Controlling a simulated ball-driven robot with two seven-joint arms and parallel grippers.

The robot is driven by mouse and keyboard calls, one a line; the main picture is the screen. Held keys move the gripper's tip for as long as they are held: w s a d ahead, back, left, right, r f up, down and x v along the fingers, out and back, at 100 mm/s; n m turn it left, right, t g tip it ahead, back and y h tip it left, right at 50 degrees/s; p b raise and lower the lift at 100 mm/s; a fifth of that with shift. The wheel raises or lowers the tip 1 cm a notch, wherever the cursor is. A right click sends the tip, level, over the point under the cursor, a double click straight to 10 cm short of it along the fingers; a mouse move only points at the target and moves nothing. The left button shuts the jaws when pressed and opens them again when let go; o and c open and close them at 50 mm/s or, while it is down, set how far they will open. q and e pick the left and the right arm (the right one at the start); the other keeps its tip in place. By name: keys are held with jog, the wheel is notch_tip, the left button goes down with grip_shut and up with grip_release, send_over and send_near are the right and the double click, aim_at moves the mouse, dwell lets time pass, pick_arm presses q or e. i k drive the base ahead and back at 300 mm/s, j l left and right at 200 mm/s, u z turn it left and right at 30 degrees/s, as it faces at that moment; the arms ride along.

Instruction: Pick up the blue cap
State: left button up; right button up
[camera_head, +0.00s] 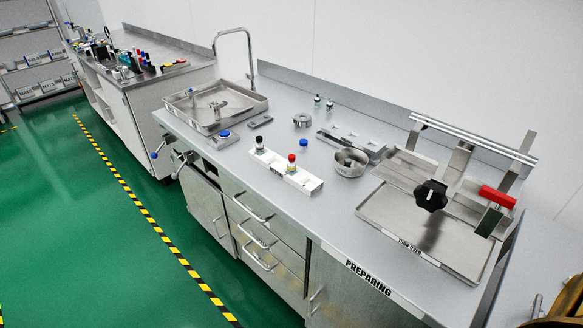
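A small blue cap (304,143) sits on the steel worktop (250,185), between the white rack and the shallow steel bowl. A second blue round top (225,133) shows on a small metal block at the front right corner of the sink tray. I cannot tell if it is a loose cap or part of that block. Neither of my grippers can be made out in this view.
A white rack (314,184) holds a dark-capped and a red-capped bottle. Right of it are a steel bowl (351,163) and a large tray fixture (405,245) with a black knob. A sink tray (180,108) with a tall faucet stands left. Worktop around the cap is mostly clear.

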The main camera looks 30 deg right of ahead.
aim_at(304, 143)
jog(key=i+j+z, duration=0.1)
jog(key=z, duration=0.3)
jog(key=i+j+z, duration=0.15)
jog(key=z, duration=0.3)
jog(key=i, duration=0.05)
